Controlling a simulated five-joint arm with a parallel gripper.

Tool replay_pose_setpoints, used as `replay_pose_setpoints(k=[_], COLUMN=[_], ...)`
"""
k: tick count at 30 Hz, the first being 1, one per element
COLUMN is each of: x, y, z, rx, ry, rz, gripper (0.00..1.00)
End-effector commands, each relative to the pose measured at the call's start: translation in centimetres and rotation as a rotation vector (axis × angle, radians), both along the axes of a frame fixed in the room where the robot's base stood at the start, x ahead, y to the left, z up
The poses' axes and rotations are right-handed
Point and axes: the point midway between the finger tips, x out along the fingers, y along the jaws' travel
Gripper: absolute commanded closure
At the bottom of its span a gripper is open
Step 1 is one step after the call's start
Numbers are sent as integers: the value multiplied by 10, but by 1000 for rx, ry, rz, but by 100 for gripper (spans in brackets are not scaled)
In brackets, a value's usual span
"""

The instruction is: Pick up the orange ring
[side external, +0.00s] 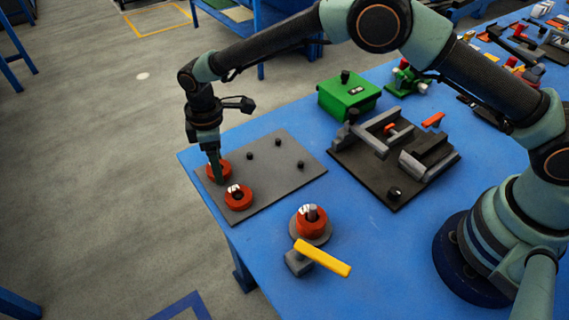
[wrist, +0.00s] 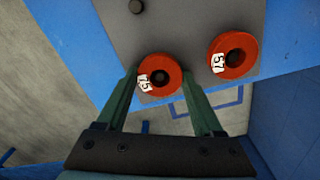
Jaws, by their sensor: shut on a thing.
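My gripper (side external: 217,174) points down at the near-left edge of a grey plate (side external: 268,182). It is shut on an orange-red ring (side external: 224,167). In the wrist view this ring (wrist: 168,85), with a white label, sits between the two green fingers, and a dark centre shows in its hole. I cannot tell whether it touches the plate. A second orange-red ring (side external: 238,200) with a white label lies beside it on the plate; it also shows in the wrist view (wrist: 233,55). A third orange-red ring (side external: 311,221) sits on a round grey base off the plate.
A yellow lever (side external: 323,258) is beside the third ring. A black fixture (side external: 394,197) and a green box (side external: 348,97) stand further right. The blue table's edge is close to the plate's left side.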

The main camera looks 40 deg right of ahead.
Motion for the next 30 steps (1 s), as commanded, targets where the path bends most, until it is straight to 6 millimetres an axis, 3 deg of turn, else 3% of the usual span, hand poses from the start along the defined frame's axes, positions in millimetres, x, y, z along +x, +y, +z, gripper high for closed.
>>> replay_pose_setpoints(k=[5, 11, 24, 30], x=[0, 1, 1, 1], y=[0, 0, 1, 1], z=[7, 32, 146, 182], rx=[1, 2, 3, 2], ry=[-1, -3, -4, -3], rz=[0, 0, 0, 0], gripper=[87, 87, 87, 87])
